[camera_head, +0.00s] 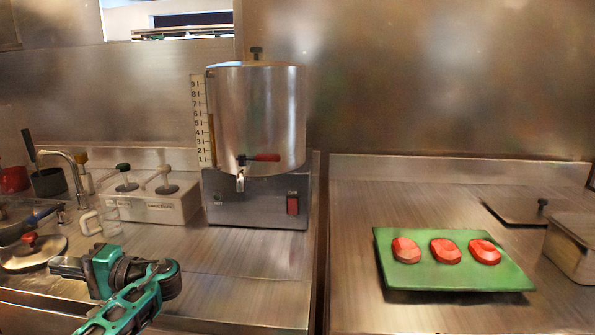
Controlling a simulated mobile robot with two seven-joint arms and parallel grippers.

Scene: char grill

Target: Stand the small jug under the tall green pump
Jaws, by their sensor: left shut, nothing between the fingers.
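A small clear jug (110,222) with a pale handle on its left side stands upright on the steel counter. My right gripper is not in view.
A second pump (166,180) stands right of the green one. A big steel urn (258,115) is further right. A lidded pan (32,252) and a tap (65,158) are at the left. A green board (440,283) with red patties lies on the right counter. The middle counter is clear.

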